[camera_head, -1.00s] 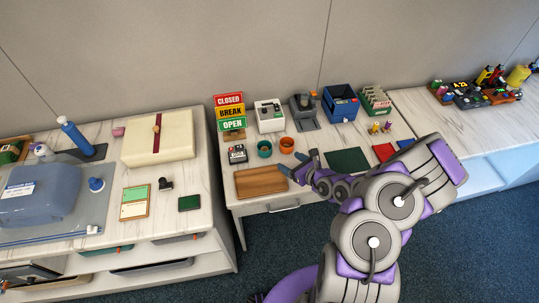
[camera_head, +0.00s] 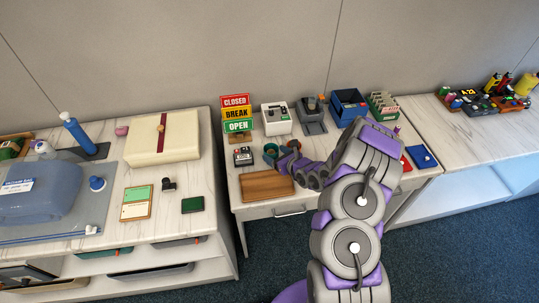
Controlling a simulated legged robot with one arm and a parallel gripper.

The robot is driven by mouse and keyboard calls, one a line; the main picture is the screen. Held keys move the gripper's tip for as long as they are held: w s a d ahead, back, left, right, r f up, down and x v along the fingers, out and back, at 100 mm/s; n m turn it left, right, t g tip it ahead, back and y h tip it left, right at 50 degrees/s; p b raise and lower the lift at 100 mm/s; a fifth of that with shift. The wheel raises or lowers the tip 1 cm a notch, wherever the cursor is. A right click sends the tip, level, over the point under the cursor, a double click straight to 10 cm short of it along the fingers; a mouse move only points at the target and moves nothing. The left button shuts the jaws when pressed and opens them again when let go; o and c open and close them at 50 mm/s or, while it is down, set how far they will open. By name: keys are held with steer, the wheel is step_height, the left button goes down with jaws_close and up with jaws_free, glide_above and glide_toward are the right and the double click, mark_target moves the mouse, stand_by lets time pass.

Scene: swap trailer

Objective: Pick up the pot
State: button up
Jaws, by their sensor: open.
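Two small pots stand side by side on the middle desk: a teal pot (camera_head: 270,149) on the left and an orange pot (camera_head: 294,143) on the right. My gripper (camera_head: 279,157) is open, with its blue-grey fingers at the front of the pots. The fingers partly cover both pots in this view. I cannot tell whether a finger touches either pot or whether the teal one is between the fingers.
A wooden board (camera_head: 267,185) lies in front of the pots. A small dark device (camera_head: 243,156) stands left of the teal pot. Behind are the CLOSED/BREAK/OPEN sign (camera_head: 237,114), a white box (camera_head: 276,119) and a grey machine (camera_head: 312,115).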

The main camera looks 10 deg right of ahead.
mark_target(267, 147)
steer(key=w, duration=0.1)
steer(key=w+f+b, duration=0.1)
steer(key=w, duration=0.1)
steer(key=shift+w+a+f, duration=0.2)
steer(key=shift+w+f, duration=0.05)
steer(key=shift+f, duration=0.05)
steer(key=shift+w+a+f+b, duration=0.1)
steer(key=shift+w+a+b, duration=0.2)
steer(key=shift+w, duration=0.05)
steer(key=shift+a, duration=0.2)
steer(key=shift+d, duration=0.2)
steer(key=c, duration=0.7)
